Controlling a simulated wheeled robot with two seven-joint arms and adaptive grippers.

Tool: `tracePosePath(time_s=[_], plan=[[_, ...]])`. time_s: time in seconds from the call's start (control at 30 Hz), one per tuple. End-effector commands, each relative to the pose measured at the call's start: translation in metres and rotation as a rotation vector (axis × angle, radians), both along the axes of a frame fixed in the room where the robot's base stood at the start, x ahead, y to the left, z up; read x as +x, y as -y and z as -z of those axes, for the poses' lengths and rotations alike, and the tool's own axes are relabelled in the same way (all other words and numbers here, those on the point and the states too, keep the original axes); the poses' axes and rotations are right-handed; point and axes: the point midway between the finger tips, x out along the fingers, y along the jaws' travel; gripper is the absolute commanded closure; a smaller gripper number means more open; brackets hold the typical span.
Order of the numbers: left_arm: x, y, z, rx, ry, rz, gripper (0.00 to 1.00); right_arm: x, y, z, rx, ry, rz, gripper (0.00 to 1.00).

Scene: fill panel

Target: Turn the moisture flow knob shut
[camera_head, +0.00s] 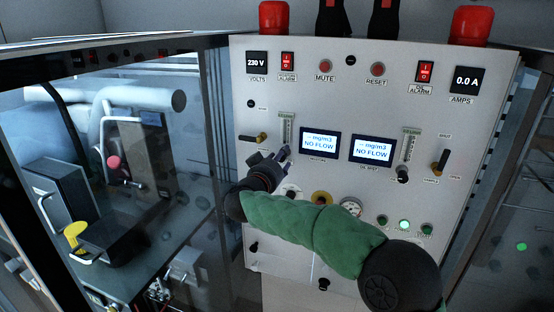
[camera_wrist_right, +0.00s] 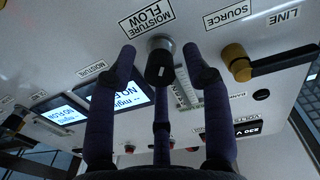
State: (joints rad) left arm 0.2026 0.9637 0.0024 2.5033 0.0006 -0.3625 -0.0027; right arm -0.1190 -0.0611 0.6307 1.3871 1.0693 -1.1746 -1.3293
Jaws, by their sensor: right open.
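The moisture flow knob (camera_wrist_right: 160,62) is a dark round knob with a pale mark on a metal collar, under the label "MOISTURE FLOW" in the right wrist view. My right gripper (camera_wrist_right: 160,54) is open, with its fingers spread around the knob. Gaps show at both sides, and I cannot tell whether the third finger touches it. In the head view my right gripper (camera_head: 282,153) is against the panel (camera_head: 330,105) below the left flow gauge (camera_head: 285,128), and its fingers hide the knob. My left gripper is not in view.
The moisture display (camera_head: 319,145) and oil mist display (camera_head: 371,150) both read "NO FLOW". The source valve (camera_wrist_right: 240,65) sits near the gripper's right side in the wrist view.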

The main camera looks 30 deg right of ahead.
Motion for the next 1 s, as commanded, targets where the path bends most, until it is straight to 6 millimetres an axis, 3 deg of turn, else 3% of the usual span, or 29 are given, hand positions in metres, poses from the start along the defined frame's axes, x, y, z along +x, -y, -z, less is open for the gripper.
tracePosePath(time_s=[0.07,0.2,0.23,0.67,1.0], plan=[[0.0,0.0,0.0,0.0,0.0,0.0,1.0,0.0,0.0,0.0,0.0,0.0,0.0,0.56],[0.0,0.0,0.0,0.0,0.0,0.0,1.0,0.0,0.0,0.0,0.0,0.0,0.0,0.95],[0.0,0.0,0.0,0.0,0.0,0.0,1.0,0.0,0.0,0.0,0.0,0.0,0.0,1.0],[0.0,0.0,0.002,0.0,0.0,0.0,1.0,-0.001,0.0,-0.001,0.03,0.037,0.001,1.0],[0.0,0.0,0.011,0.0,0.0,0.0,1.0,-0.001,0.0,-0.001,0.181,0.219,0.0,1.0]])
